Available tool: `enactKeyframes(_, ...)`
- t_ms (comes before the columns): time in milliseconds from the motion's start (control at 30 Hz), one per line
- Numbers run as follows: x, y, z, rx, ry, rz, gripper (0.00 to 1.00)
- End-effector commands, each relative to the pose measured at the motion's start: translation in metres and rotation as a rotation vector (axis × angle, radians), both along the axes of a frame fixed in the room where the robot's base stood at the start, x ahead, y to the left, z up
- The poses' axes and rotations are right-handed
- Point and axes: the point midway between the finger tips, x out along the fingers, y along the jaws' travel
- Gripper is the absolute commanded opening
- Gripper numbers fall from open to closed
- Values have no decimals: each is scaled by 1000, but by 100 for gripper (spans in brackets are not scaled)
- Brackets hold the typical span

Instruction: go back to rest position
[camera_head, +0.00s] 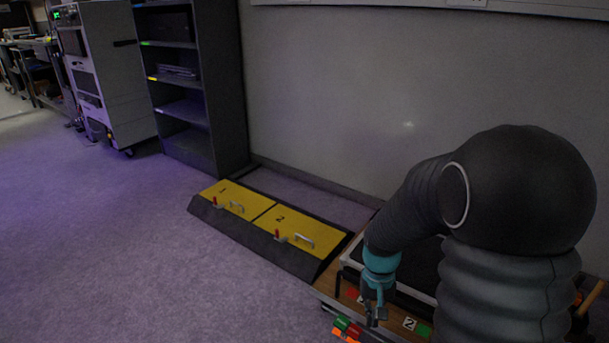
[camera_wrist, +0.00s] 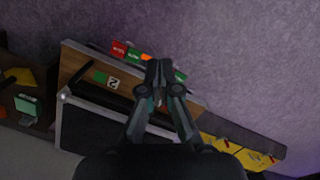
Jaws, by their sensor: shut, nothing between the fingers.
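My gripper (camera_head: 374,305) hangs from my dark arm at the lower right of the head view, below a teal wrist part. In the wrist view my gripper (camera_wrist: 159,68) points away from the camera, with its fingertips together and nothing between them. It is above the front edge of a wooden bench (camera_wrist: 75,64). The bench bears a white label with a 2 (camera_head: 409,323), which also shows in the wrist view (camera_wrist: 113,84). Red, orange and green blocks (camera_wrist: 130,54) lie along the bench edge beside the fingertips. My arm hides part of the bench in the head view.
A low dark platform with yellow panels (camera_head: 228,197) numbered 1 and 2, with handles and red parts, lies left of the bench. A grey shelf (camera_head: 203,75) and a white equipment cabinet (camera_head: 103,70) stand behind. The purple-grey floor (camera_head: 120,240) at left is clear.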

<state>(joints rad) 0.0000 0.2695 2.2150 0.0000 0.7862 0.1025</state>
Motion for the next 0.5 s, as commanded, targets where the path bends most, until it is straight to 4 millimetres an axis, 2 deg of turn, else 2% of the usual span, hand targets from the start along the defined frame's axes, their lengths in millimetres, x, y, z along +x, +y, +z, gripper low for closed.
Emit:
enactKeyframes(33,-8,0,17,2,-21,13,0)
enactKeyframes(200,-35,0,61,5,-82,54,0)
enactKeyframes(500,-83,0,125,2,-216,98,0)
